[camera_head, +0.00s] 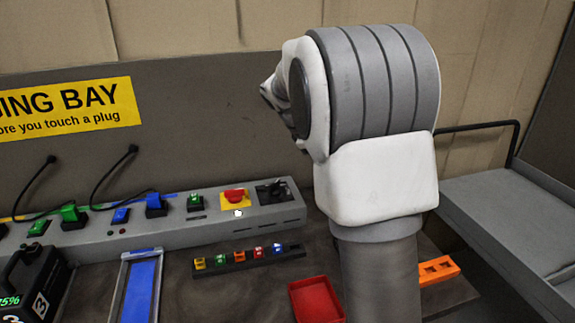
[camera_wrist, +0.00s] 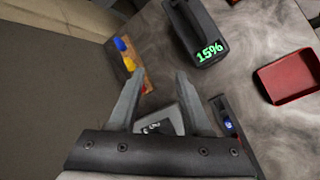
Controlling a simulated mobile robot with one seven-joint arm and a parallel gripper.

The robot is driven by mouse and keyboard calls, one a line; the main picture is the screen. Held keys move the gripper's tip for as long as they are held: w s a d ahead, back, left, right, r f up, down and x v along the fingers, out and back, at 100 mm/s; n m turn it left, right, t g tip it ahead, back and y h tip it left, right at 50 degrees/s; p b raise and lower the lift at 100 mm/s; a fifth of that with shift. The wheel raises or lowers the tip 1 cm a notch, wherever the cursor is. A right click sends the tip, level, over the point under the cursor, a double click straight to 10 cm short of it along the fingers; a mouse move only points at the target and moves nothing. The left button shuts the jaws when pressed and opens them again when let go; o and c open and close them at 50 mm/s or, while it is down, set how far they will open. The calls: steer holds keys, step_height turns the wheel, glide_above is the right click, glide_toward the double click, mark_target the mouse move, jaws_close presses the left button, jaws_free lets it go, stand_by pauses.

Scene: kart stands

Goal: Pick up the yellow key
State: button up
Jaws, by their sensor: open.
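A small yellow block (camera_head: 199,263), which looks like the yellow key, sits at the left end of a dark key rack (camera_head: 291,249) on the bench. Green, orange, red and blue ones stand in the same row to its right. My gripper (camera_wrist: 160,75) is open, with nothing between its fingers in the wrist view. In the head view my arm hides the gripper. The wrist view shows a yellow piece (camera_wrist: 121,44) beside a blue one on a brownish strip, left of the fingers; I cannot tell if it is a key.
A red tray (camera_head: 316,301) stands in front of the rack; a red tray (camera_wrist: 287,77) is also in the wrist view. A black device reading 15% (camera_wrist: 206,47) stands beyond the fingers. A grey console (camera_head: 105,243) with plugs runs behind the rack. An orange block (camera_head: 438,270) lies right.

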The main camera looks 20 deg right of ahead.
steer(key=w+d+f+n+h+b, duration=0.1)
steer(key=w+d+f+n+h, duration=0.1)
steer(key=w+f, duration=0.2)
steer(key=w+d+f+n+g+h+b, duration=0.1)
steer(key=w+d+f+n+h, duration=0.1)
steer(key=w+f, duration=0.3)
steer(key=w+d+f+n+h+b, duration=0.1)
steer(key=w+d+f+n+h, duration=0.1)
steer(key=f, duration=0.4)
steer(key=shift+w+d+f+n+g+h, duration=0.15)
steer(key=shift+w+d+n, duration=0.3)
steer(key=shift+w, duration=0.25)
steer(key=shift+w+d+f+n+g+h, duration=0.15)
steer(key=shift+w+d+n, duration=0.25)
steer(key=shift+w, duration=0.3)
steer(key=shift+d+f, duration=0.1)
steer(key=shift+b+x, duration=0.55)
steer(key=shift+x, duration=2.95)
